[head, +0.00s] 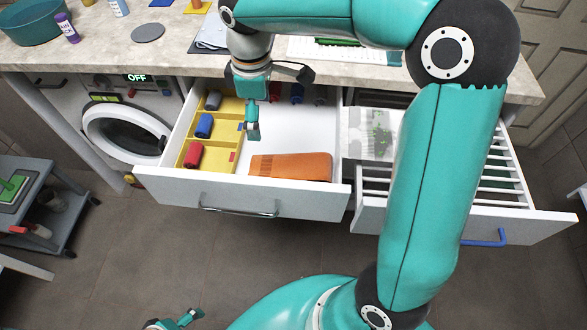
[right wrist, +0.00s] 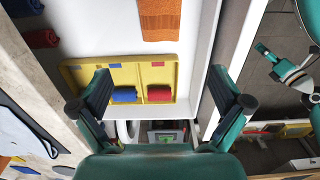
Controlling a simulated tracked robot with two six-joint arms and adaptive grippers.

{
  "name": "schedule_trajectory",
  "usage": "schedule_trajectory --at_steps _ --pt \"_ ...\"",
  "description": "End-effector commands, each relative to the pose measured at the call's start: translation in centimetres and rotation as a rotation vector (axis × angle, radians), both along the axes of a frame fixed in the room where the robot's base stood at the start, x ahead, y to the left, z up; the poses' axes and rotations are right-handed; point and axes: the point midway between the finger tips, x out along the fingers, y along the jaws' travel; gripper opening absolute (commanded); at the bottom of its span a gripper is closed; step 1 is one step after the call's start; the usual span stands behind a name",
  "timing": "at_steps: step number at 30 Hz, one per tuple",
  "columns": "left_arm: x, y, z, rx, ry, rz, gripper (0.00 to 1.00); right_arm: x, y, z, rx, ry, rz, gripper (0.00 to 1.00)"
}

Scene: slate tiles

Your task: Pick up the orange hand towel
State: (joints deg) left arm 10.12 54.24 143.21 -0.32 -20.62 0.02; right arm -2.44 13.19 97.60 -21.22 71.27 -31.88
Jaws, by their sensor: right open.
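The orange hand towel (head: 290,167) lies folded flat in the open white drawer (head: 325,199), near its front wall and right of the yellow tray. Part of it shows at the top of the right wrist view (right wrist: 160,18). My right gripper (head: 278,102) is open and empty above the drawer, behind and left of the towel. Its two spread fingers (right wrist: 160,85) frame the tray in the right wrist view. My left gripper (head: 187,318) is at the bottom edge of the head view, far from the towel. Its fingers look spread apart in the right wrist view (right wrist: 287,72).
A yellow tray (head: 227,104) in the drawer's left side holds blue, red and grey rolls. More rolls (head: 296,91) lie at the drawer's back. The counter (head: 180,55) overhangs behind. A second open drawer with slats (head: 500,185) stands right. The washing machine (head: 125,130) is left.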

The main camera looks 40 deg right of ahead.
Motion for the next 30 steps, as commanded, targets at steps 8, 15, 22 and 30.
schedule_trajectory --at_steps 8,15,22,30 --pt "0.0 0.0 -1.4 0.0 -0.001 0.0 0.86 -0.5 -0.6 -3.5 0.0 0.005 -0.014 1.0" --pt "0.0 0.0 -2.1 0.0 -0.001 0.0 0.86 -0.6 -0.7 -8.7 -0.001 0.007 -0.019 1.0" --pt "0.0 0.0 -2.5 0.0 -0.001 0.0 0.86 -0.6 -0.7 -12.1 0.0 0.005 -0.02 1.0" --pt "0.0 0.0 -2.7 0.0 -0.001 0.0 0.86 -0.6 -0.6 -13.9 0.0 0.004 -0.02 1.0"
